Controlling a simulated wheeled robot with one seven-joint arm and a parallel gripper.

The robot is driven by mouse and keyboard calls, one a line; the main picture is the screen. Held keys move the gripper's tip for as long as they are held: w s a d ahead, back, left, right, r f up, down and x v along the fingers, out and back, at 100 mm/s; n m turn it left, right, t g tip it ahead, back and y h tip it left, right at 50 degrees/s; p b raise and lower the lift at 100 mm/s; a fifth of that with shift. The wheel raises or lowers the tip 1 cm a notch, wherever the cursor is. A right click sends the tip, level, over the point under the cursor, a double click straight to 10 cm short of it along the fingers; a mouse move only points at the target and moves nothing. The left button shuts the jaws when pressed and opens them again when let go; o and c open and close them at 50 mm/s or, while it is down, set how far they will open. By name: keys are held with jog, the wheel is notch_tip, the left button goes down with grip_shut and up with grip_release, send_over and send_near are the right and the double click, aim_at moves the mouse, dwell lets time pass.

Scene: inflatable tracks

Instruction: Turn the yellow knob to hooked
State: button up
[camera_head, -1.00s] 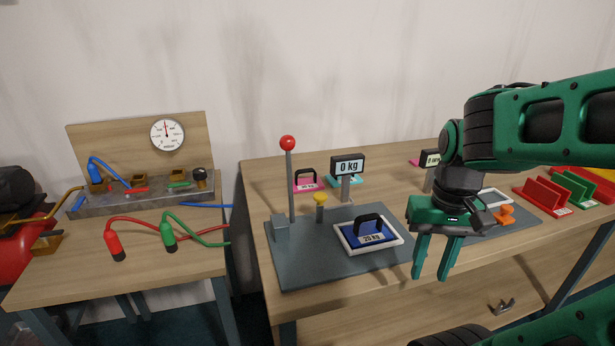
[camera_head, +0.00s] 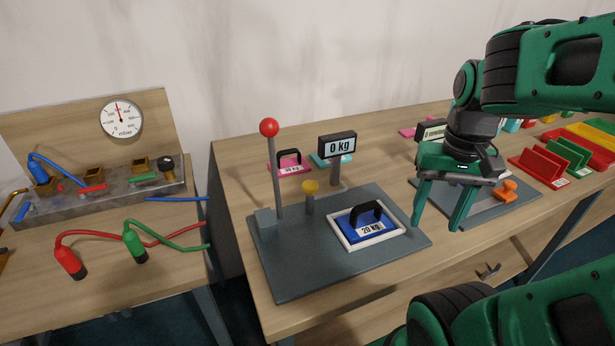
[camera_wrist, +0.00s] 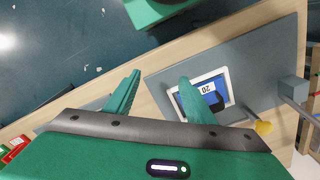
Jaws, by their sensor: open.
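The yellow knob (camera_head: 310,187) stands on a short grey post on the dark grey plate (camera_head: 345,264), left of the blue 20 kg weight (camera_head: 358,226) in its white frame. The knob also shows in the wrist view (camera_wrist: 264,127), to the right of the gripper. My gripper (camera_head: 434,226) is open and empty. It points down beyond the right edge of that plate, well to the right of the knob. In the wrist view its fingers (camera_wrist: 155,85) are spread, with the right finger overlapping the view of the blue weight.
A tall lever with a red ball (camera_head: 269,128) rises left of the knob. A display reading 0 kg (camera_head: 337,146) stands behind it. A second grey plate (camera_head: 490,214) with an orange knob (camera_head: 509,186) lies to the right. A separate hose bench (camera_head: 110,255) is at left.

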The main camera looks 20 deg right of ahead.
jog(key=w+a+r+m, duration=0.1)
jog(key=w+a+r, duration=0.2)
jog(key=w, duration=0.4)
jog(key=w+a+r, duration=0.3)
jog(key=w, duration=0.4)
notch_tip(320, 180, up, 2)
jog(key=m, duration=0.1)
send_over(310, 184)
notch_tip(310, 184, down, 10)
jog(key=shift+r, duration=0.1)
